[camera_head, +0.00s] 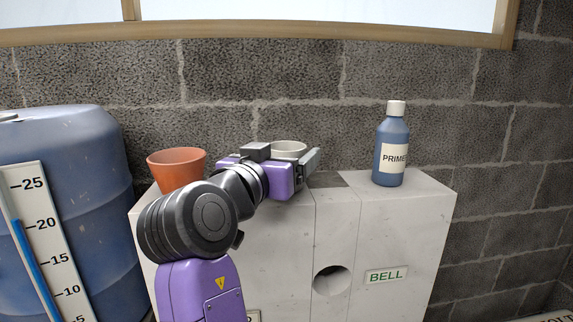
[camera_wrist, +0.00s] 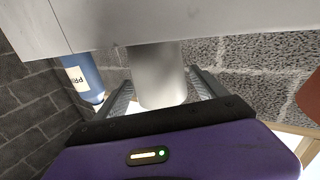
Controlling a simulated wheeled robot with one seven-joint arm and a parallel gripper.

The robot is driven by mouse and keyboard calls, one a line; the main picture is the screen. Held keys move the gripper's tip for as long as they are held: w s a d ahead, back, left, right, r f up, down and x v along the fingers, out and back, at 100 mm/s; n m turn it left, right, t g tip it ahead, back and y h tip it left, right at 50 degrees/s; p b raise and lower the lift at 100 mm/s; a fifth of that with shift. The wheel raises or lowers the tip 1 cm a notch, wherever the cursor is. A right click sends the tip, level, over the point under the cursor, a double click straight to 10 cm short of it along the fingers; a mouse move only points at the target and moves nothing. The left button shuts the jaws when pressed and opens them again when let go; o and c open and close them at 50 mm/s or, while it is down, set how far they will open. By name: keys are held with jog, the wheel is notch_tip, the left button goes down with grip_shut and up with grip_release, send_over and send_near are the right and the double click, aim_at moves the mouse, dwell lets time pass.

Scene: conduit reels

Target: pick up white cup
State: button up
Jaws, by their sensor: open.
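The white cup (camera_head: 289,148) stands on top of the pale grey cabinet (camera_head: 392,228), towards its back. My gripper (camera_head: 286,157) reaches over the cabinet top at the cup, and its body hides the cup's lower part in the head view. In the wrist view, which looks upside down, the cup (camera_wrist: 158,78) sits between the two fingers of my gripper (camera_wrist: 163,90). The fingers are open, one on each side of the cup. I cannot tell whether either finger touches it.
An orange pot (camera_head: 176,168) stands left of my gripper on the cabinet. A blue PRIMER bottle (camera_head: 391,145) with a white cap stands to the right. A blue barrel (camera_head: 75,190) is at far left. A block wall (camera_head: 250,85) is close behind.

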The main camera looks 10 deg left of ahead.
jog(key=shift+w+d, duration=0.1)
jog(key=shift+w, duration=0.3)
jog(key=shift+c, duration=0.2)
jog(key=c, duration=1.4)
